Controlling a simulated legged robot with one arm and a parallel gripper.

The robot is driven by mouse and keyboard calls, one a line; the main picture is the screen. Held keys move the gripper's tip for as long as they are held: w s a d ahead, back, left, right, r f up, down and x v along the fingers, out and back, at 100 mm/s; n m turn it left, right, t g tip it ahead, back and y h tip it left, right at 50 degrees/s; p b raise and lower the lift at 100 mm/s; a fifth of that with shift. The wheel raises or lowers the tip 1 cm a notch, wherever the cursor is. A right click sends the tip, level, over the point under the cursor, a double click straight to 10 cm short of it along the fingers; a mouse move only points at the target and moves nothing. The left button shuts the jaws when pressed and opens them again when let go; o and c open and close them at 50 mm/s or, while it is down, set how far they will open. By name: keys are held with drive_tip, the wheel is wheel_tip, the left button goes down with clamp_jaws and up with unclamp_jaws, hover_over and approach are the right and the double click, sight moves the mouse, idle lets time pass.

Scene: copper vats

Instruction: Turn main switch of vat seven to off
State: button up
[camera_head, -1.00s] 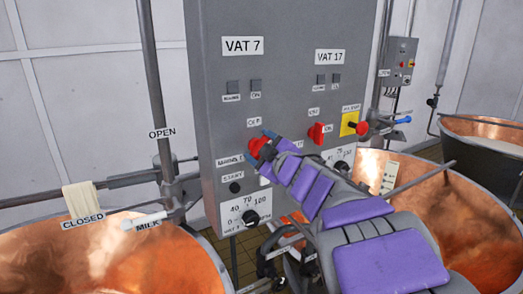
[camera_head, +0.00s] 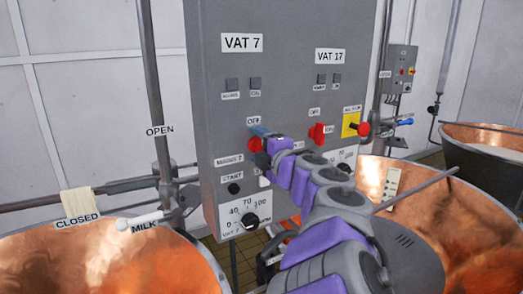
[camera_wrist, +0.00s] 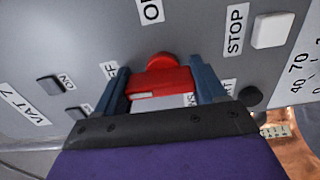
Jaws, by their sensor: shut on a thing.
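The grey control panel (camera_head: 290,60) carries the VAT 7 label (camera_head: 242,43) on its left half. The red main switch of vat seven (camera_head: 255,144) sits below the OFF label, partly hidden by my gripper. In the wrist view the red switch (camera_wrist: 160,84) lies between my two blue fingers. My gripper (camera_head: 262,138) is shut on this switch. In the wrist view my gripper (camera_wrist: 162,88) has one finger on each side of the switch handle. Which label the switch points to is hard to tell.
A second red switch (camera_head: 317,133) and a yellow-backed red button (camera_head: 351,125) sit to the right under VAT 17. A start button (camera_head: 234,188) and a temperature dial (camera_head: 251,220) are below. Copper vats (camera_head: 110,265) stand at left and right, with pipes beside the panel.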

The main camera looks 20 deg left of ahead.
drive_tip(key=shift+a+f+n, duration=0.1)
drive_tip(key=shift+f+n, duration=0.2)
drive_tip(key=shift+f, duration=0.05)
drive_tip(key=o, duration=0.9)
drive_tip(key=shift+s, duration=0.15)
drive_tip(key=shift+c, duration=0.2)
drive_tip(key=shift+o, duration=0.7)
drive_tip(key=shift+r, duration=0.15)
drive_tip(key=shift+o, duration=0.2)
drive_tip(key=shift+s+a+r, duration=0.1)
drive_tip(key=shift+s+a, duration=0.05)
drive_tip(key=shift+s, duration=0.1)
drive_tip(key=shift+w, duration=0.1)
